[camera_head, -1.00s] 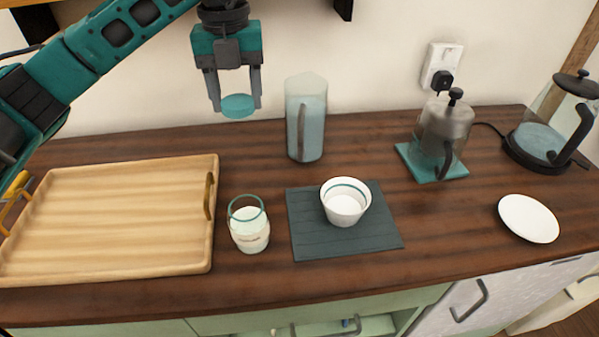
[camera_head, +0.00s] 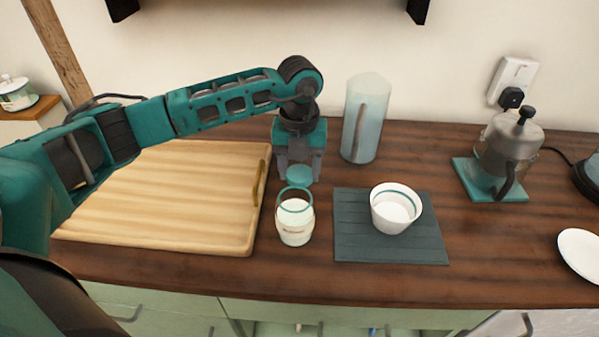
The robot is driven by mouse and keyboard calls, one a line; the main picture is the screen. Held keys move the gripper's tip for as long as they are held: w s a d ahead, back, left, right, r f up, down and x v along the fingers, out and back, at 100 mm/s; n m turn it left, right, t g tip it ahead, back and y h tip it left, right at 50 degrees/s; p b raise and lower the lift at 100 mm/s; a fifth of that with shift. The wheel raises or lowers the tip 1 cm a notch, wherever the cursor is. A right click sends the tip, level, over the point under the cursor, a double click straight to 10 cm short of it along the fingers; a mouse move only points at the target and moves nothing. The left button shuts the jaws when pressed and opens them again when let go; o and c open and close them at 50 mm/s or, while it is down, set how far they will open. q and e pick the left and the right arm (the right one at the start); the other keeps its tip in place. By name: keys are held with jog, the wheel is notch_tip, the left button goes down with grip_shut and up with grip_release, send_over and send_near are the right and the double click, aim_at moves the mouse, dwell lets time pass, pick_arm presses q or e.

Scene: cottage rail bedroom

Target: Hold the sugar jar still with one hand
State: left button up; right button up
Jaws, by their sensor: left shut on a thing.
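The sugar jar (camera_head: 295,226) is a rounded glass jar with white contents, a small label and a teal rim. It stands upright and open on the dark wooden counter, between the tray and the mat. My left gripper (camera_head: 299,172) points down just behind the jar, shut on a teal round lid (camera_head: 300,175). The jar's rim partly overlaps the lid's near edge in the picture. I cannot tell whether the lid touches the counter. No gripper holds the jar. My right gripper is out of view.
A wooden tray (camera_head: 165,190) lies left of the jar. A white bowl (camera_head: 392,222) stands on a dark mat (camera_head: 385,251) to the right. A tall pitcher (camera_head: 366,125) stands behind. Further right are a press pot (camera_head: 507,150) on a teal trivet and a white plate (camera_head: 582,252).

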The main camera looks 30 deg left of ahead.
aim_at(299, 173)
pick_arm(q)
jog(key=shift+f, duration=0.85)
jog(key=shift+f, duration=0.1)
jog(key=o, duration=1.2)
jog(key=shift+c, duration=0.2)
notch_tip(299, 173, up, 12)
